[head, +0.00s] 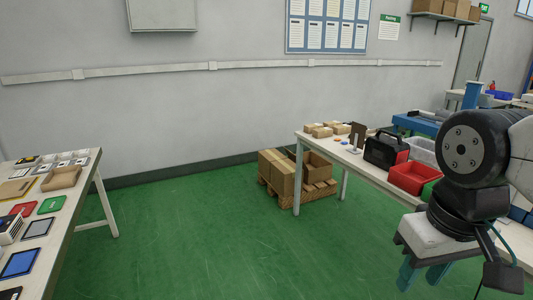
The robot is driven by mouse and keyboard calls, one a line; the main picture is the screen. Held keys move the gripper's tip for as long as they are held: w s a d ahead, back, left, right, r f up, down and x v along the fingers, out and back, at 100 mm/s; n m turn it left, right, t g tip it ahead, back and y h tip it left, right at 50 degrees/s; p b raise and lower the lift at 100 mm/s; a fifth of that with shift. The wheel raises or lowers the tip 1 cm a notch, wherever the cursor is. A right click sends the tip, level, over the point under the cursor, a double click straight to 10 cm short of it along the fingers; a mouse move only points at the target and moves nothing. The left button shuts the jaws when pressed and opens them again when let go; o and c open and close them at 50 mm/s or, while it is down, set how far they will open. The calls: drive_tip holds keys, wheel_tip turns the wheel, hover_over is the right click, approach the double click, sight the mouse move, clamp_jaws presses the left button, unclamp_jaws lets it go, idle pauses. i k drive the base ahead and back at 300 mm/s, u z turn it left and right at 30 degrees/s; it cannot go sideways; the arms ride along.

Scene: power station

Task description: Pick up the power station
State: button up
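A black box with a carrying handle and some red on it (385,150) stands upright on the right-hand table; it looks like the power station, but it is too small to be sure. A white and dark device (11,228), cut off by the left edge of the picture, sits on the left table and could also be it. My gripper (424,277) is at the lower right, in front of the right table and well apart from both. Its two teal fingers point down with a gap between them, and I see nothing held.
The right table (312,140) also bears a red bin (412,177), a clear bin (422,150) and small cartons (322,131). The left table (62,222) holds trays and flat parts. A pallet with boxes (283,172) stands by the wall. The green floor (215,240) between is clear.

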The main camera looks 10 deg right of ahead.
sight(385, 152)
drive_tip(key=i, duration=3.85)
drive_tip(key=z, duration=1.35)
